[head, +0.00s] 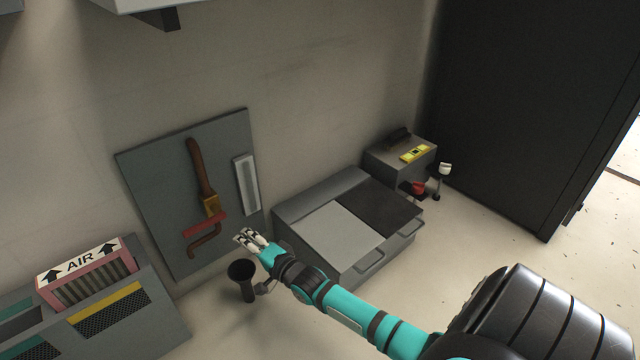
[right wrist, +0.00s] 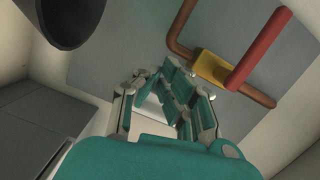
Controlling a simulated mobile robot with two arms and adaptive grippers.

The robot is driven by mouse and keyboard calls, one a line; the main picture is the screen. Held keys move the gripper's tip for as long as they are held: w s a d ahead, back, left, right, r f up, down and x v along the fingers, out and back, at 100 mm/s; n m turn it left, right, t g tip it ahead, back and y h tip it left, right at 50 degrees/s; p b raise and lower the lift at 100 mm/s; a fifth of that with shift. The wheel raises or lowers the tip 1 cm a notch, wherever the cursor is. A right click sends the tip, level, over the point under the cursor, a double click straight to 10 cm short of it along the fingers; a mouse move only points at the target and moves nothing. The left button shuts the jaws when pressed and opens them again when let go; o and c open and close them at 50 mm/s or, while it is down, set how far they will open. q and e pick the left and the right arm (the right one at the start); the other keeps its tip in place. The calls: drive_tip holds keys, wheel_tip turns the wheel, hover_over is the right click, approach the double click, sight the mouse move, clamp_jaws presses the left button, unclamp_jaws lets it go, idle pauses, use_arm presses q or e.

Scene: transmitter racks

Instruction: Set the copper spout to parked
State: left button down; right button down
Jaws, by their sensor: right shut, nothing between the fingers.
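A copper-brown pipe (head: 199,168) runs down a grey wall panel (head: 150,165) into a brass block (head: 211,204). A red bar handle (head: 205,224) crosses below the block, and a bent copper spout (head: 205,243) shows under it. In the right wrist view, the copper pipe (right wrist: 182,30), brass block (right wrist: 211,68) and red handle (right wrist: 259,48) are at upper right, with a copper end (right wrist: 257,94) beyond the handle. My right gripper (head: 243,237) is shut and empty, right of the spout in the picture; it also shows in the wrist view (right wrist: 180,78). My left gripper is out of view.
A black funnel-shaped cup (head: 242,272) stands just below my right gripper. A pale vertical strip (head: 246,184) is on the panel. A grey cabinet with handles (head: 340,231) stands right; a unit with an AIR box (head: 82,262) stands lower left.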

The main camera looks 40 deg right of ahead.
drive_tip(key=d+r+p, duration=0.1)
drive_tip(key=d+p, duration=0.2)
drive_tip(key=d, duration=0.1)
drive_tip(key=s+d+n+g+h+p, duration=0.1)
drive_tip(key=s+n+g+p, duration=0.5)
drive_tip(key=s+p, duration=1.5)
drive_tip(key=p, duration=0.3)
drive_tip(key=shift+d+f+h+p, duration=0.2)
drive_tip(key=shift+f+h+p, duration=0.1)
drive_tip(key=shift+p, duration=0.1)
drive_tip(key=shift+s, duration=0.15)
